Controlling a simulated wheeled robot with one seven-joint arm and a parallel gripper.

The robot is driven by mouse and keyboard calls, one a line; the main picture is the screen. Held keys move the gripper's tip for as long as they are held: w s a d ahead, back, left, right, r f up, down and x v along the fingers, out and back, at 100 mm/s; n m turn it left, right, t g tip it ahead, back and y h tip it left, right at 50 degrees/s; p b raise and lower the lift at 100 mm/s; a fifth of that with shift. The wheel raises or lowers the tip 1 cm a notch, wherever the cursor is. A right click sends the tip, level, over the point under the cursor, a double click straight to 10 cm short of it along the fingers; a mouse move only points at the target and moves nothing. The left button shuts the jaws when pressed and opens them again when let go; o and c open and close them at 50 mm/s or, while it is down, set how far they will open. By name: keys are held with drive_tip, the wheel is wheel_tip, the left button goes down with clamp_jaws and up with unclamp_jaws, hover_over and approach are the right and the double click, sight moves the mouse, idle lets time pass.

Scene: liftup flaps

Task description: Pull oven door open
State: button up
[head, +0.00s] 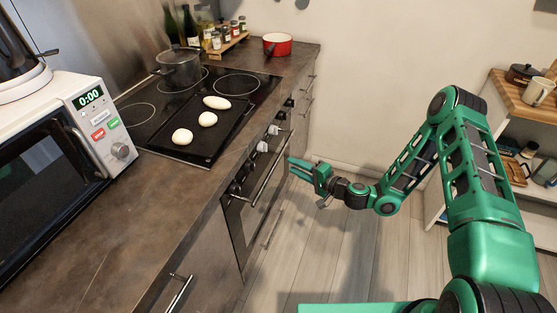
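The oven door (240,220) is on the counter's front, below a row of knobs, and looks shut. Its long metal handle (267,168) runs along the door's top. My gripper (293,166) is just right of the handle, its green fingers pointing left toward it. The fingers look close to the handle, but I cannot tell whether they touch it. The fingers overlap in this view, so I cannot tell how far apart they are.
The cooktop holds a black tray (190,146) with pale dough pieces and a grey pot (178,70). A microwave (60,150) stands at left on the counter. A red pot (277,44) is at the far end. The wooden floor (340,245) before the oven is clear. Shelves (520,110) stand right.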

sight(278, 158)
drive_tip(key=x, duration=0.9)
drive_tip(key=shift+a, duration=0.1)
clamp_jaws()
